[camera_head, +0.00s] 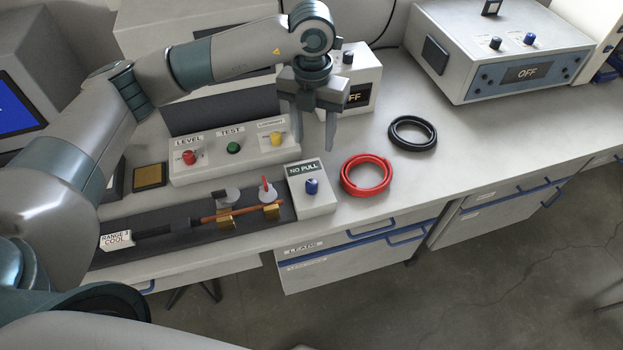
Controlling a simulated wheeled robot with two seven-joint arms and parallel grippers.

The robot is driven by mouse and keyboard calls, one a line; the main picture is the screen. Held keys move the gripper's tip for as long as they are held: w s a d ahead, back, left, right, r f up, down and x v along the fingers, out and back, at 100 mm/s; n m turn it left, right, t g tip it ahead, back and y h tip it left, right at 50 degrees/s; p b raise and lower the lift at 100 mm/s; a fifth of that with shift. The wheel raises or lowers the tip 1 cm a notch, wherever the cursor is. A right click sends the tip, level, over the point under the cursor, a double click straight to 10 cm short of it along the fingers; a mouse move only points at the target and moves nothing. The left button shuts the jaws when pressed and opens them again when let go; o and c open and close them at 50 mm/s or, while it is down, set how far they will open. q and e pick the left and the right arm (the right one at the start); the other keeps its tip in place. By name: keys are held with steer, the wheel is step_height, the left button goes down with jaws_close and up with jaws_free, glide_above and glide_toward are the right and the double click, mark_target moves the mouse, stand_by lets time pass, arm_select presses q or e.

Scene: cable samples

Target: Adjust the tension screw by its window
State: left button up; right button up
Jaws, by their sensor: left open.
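A small grey box (318,205) at the right end of the dark test bed carries a blue knob (312,186), which looks like the tension screw. Its dark window (304,169) above the knob reads "NO PULL". My left gripper (313,140) is open and empty, fingers pointing down, and appears above and behind this box, apart from the knob. The right gripper is not in view.
A control panel (215,162) with red, green and yellow knobs stands left of the box. A red cable coil (366,175) and a black coil (412,133) lie to its right. The rail (160,254) holds clamps and a copper rod. A large instrument (497,50) stands at the back right.

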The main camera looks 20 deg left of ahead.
arm_select(q)
steer(key=shift+w+a+r, duration=0.1)
steer(key=shift+w+a, duration=0.05)
steer(key=shift+a, duration=0.25)
steer(key=p, duration=0.6)
glide_toward(311, 184)
step_height(311, 184, down, 7)
steer(key=shift+d+r, duration=0.1)
steer(key=shift+f, duration=0.9)
steer(key=c, duration=1.1)
